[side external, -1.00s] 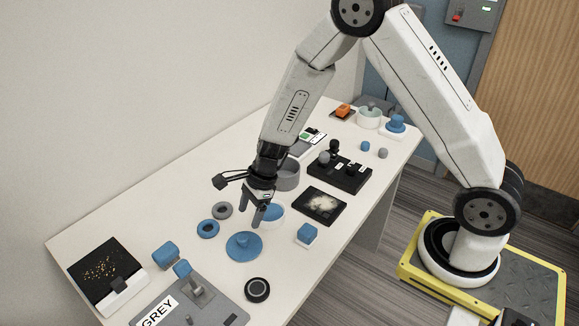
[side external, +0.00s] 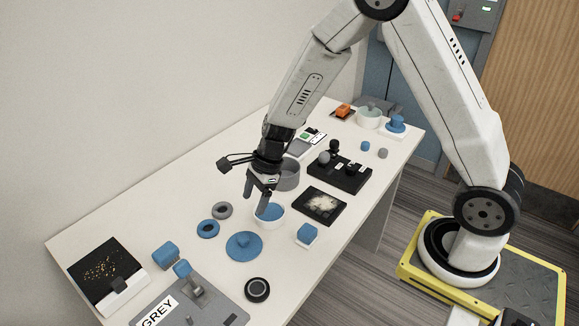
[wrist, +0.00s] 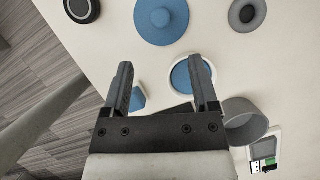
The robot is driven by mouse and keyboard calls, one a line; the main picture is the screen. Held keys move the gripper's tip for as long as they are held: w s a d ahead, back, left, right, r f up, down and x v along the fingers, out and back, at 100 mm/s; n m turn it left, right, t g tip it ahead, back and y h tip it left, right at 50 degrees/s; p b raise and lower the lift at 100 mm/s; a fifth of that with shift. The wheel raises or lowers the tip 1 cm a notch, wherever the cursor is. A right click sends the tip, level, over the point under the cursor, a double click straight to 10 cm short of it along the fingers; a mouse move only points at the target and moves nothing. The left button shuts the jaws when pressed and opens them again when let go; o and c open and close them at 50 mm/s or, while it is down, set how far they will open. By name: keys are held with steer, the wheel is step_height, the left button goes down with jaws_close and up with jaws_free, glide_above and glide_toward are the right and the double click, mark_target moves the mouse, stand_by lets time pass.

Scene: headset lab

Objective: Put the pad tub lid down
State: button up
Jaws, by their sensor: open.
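The pad tub lid, a round blue disc with a small knob (side external: 244,246), lies flat on the white table. It also shows at the top of the wrist view (wrist: 162,18). The white tub with blue contents (side external: 270,213) stands uncovered just beyond the lid, and it shows in the wrist view (wrist: 192,77). My gripper (side external: 256,202) is open and empty, above the table near the tub and apart from the lid. In the wrist view its two fingers (wrist: 164,88) have a clear gap between them.
A grey cylinder (side external: 287,174) stands behind my gripper. A blue ring (side external: 208,229) and a grey ring (side external: 222,211) lie left of the lid. A black round puck (side external: 257,289), a white-and-blue block (side external: 307,234) and a dark tray (side external: 320,205) are nearby.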

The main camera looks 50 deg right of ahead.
steer(key=s+d+r+n+h, duration=0.2)
steer(key=s+n, duration=0.4)
steer(key=n, duration=0.4)
steer(key=s+d+r+n+t+h, duration=0.1)
steer(key=s+r+n, duration=0.4)
steer(key=n, duration=0.6)
steer(key=s+d+h, duration=0.1)
steer(key=s+d, duration=0.1)
steer(key=shift+s+d+r+n, duration=0.25)
steer(key=shift+d+r+n, duration=0.05)
steer(key=shift+d+r, duration=0.1)
